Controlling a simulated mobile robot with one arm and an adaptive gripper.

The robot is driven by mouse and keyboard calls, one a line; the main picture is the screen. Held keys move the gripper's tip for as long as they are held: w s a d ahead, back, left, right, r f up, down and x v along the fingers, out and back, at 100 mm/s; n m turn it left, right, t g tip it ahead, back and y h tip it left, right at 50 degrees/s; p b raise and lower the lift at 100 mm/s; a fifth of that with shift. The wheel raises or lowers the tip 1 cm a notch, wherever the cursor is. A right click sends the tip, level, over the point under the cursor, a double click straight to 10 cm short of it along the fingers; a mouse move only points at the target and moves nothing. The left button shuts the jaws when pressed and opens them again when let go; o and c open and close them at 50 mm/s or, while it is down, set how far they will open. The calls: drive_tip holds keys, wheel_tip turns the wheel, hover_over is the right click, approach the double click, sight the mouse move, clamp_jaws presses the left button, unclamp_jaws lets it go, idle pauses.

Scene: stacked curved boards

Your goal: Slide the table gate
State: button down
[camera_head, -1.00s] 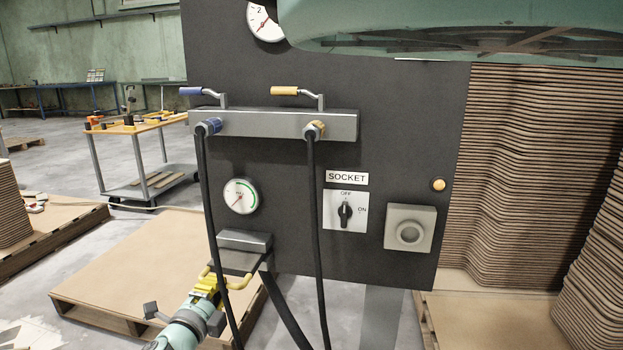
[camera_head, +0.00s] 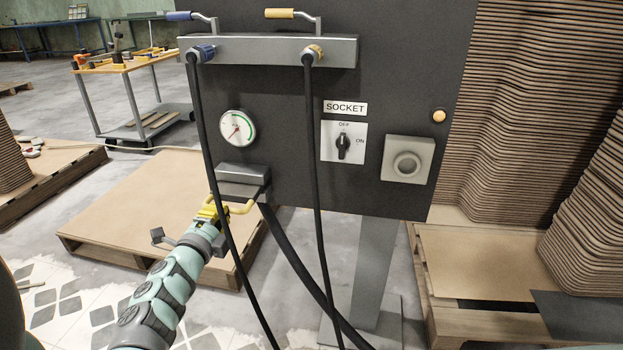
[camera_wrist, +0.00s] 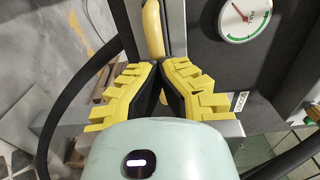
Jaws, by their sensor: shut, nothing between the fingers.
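No part that I can clearly name as the table gate shows. A grey metal block (camera_head: 243,172) with a bent yellow handle (camera_head: 245,207) sits at the lower left of the dark control panel (camera_head: 285,105). My gripper (camera_head: 222,208) is beside the left part of this handle. In the wrist view my gripper (camera_wrist: 160,66) has its yellow-padded fingers closed together at the tips. The yellow handle (camera_wrist: 153,28) passes just beyond the fingertips; whether they touch it I cannot tell. Part of the handle is hidden by the fingers.
Black hoses (camera_head: 314,190) hang from the panel and pass close to my gripper. A round gauge (camera_head: 237,128) and a SOCKET switch (camera_head: 343,143) are on the panel. A pallet (camera_head: 140,205) lies behind my arm; stacked curved boards (camera_head: 545,110) stand at the right.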

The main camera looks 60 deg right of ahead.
drive_tip(key=shift+b+x, duration=0.45)
drive_tip(key=shift+x, duration=1.45)
drive_tip(key=c, duration=1)
unclamp_jaws()
drive_tip(key=shift+a, duration=0.15)
drive_tip(key=p+v, duration=0.1)
drive_tip(key=v, duration=0.6)
drive_tip(key=shift+p, duration=0.3)
